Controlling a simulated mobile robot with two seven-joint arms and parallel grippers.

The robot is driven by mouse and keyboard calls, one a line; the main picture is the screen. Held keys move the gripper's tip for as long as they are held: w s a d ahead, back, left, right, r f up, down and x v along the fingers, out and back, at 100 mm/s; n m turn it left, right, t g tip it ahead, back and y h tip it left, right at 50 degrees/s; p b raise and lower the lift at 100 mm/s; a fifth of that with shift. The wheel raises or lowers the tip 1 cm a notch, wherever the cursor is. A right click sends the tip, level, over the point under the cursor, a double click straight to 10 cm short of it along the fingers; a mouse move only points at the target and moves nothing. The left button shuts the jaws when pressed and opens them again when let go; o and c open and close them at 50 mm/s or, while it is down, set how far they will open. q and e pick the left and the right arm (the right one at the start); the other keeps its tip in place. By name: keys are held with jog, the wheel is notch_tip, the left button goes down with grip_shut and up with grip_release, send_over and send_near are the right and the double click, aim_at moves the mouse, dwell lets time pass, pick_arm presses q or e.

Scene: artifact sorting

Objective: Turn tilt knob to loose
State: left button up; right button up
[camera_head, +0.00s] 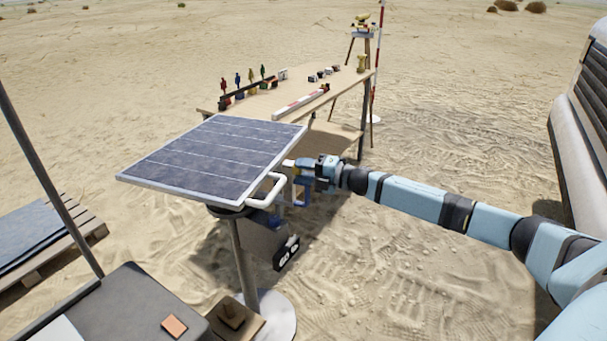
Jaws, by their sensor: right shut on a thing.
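The solar panel (215,158) is tilted on a post (240,262) with a round base plate. A white bent handle (267,191) sticks out from its right edge. My right gripper (290,172) reaches in from the right and is shut at the panel's right edge, just beyond the handle. What it holds is mostly covered by the fingers; it appears to be the tilt knob. The knob's marking or setting cannot be read. My left gripper is not in view.
A wooden table (285,88) with small figures and a striped bar stands behind the panel. A pallet (85,228) lies left, a dark case (130,305) in front, and a vehicle (582,110) right.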

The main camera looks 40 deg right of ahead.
jog(key=shift+f+n, duration=0.1)
jog(key=shift+n, duration=0.5)
jog(key=shift+b, duration=0.3)
jog(key=shift+n, duration=0.4)
jog(key=o, duration=0.9)
jog(key=shift+s, duration=0.1)
